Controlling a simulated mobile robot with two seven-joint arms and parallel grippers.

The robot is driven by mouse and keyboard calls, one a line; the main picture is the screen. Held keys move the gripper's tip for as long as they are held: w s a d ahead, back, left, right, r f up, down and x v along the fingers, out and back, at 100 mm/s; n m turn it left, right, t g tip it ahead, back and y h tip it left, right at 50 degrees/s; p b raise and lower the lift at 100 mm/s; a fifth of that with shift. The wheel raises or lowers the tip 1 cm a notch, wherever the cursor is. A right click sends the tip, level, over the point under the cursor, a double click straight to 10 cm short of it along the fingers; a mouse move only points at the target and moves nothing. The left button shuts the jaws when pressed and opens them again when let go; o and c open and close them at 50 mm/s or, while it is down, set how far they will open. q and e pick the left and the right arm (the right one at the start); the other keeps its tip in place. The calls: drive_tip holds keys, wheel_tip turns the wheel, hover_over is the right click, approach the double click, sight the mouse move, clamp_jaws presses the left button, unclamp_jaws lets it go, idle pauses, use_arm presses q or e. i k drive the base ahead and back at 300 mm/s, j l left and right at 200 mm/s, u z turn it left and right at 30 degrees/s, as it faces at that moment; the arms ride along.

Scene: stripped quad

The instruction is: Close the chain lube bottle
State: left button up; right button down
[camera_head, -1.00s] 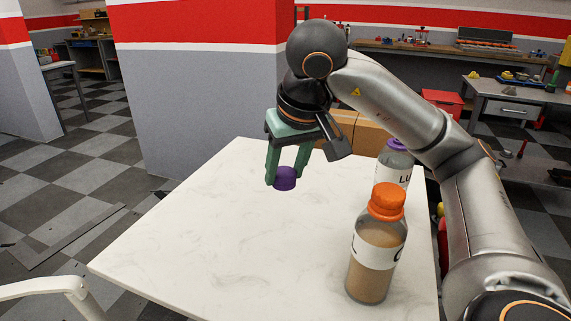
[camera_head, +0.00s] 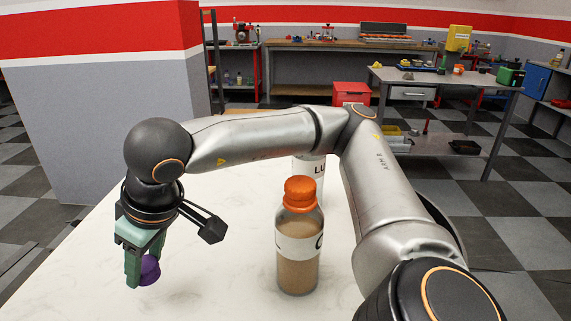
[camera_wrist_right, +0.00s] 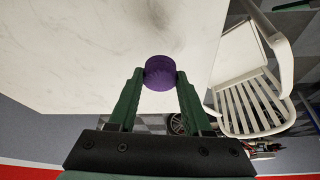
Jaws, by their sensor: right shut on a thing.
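My right gripper (camera_head: 142,268) is shut on a purple cap (camera_head: 150,270) and holds it over the left part of the white table. In the right wrist view the cap (camera_wrist_right: 160,72) sits between the two green fingertips. A clear bottle with a white label reading "LU" (camera_head: 309,168) stands upright on the table, to the right of the gripper and farther back. My right arm hides its top, and the orange-capped bottle hides part of its lower body. My left gripper is not in view.
An orange-capped bottle (camera_head: 299,260) with brown contents stands upright in front of the "LU" bottle. The white table (camera_head: 215,255) is bare between the gripper and this bottle. A white chair (camera_wrist_right: 245,80) stands beside the table. Workbenches stand at the back.

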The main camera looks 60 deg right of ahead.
sight(314, 168)
drive_tip(key=k+j, duration=0.85)
drive_tip(key=k, duration=0.15)
drive_tip(key=z, duration=2.55)
